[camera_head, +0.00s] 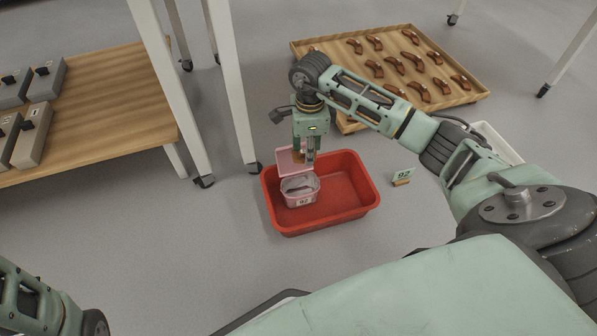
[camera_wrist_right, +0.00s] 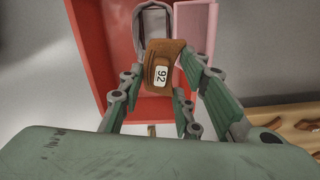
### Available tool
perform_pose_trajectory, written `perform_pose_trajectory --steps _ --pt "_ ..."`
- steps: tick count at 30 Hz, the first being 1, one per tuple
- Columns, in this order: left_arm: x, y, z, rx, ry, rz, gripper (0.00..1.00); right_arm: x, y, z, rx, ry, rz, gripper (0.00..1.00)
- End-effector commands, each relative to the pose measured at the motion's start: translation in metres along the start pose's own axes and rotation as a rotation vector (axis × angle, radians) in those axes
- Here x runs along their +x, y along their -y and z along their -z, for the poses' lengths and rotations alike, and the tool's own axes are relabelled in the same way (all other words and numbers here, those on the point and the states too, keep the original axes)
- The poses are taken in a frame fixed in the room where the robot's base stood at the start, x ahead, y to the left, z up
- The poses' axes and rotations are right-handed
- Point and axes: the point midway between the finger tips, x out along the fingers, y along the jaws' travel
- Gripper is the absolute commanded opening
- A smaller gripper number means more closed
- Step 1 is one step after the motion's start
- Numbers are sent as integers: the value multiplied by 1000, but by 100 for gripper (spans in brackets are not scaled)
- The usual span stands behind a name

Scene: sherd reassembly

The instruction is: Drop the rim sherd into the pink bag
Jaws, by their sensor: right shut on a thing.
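The rim sherd (camera_wrist_right: 160,65) is a brown curved piece with a white number label. My right gripper (camera_wrist_right: 163,72) is shut on it, and a bit of the sherd shows below the gripper (camera_head: 306,153) in the head view (camera_head: 298,157). The pink bag (camera_head: 301,199) is a small box-like pouch with a label and a raised pink flap, standing in the left part of the red crate (camera_head: 345,205). Its open mouth (camera_wrist_right: 152,28) is just beyond the sherd in the wrist view. The sherd is above the crate, near the flap. My left gripper is out of view.
A small numbered card (camera_head: 402,177) stands on the floor right of the crate. A wooden tray (camera_head: 465,98) with several brown sherds is behind. A wooden table (camera_head: 110,115) with grey boxes is at left; white legs (camera_head: 232,85) stand near the crate.

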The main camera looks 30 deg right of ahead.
Motion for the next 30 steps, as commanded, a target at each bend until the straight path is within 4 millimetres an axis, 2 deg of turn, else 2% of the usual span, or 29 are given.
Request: perform_pose_trajectory --steps 1,9,13,21,22,29,30 --pt "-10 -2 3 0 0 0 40 11 -1 0 -1 0 -2 5" --pt "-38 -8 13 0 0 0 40 43 -1 0 -2 0 -2 5" --pt "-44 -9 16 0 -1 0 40 50 -1 0 -3 0 -1 5" --pt "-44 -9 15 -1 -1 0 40 49 0 0 -4 -1 0 5" --pt "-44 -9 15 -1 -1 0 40 49 0 0 -4 -1 0 33" --pt "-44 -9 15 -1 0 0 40 49 0 0 -4 -1 0 53" --pt "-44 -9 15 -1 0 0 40 49 0 0 -4 -1 0 53"
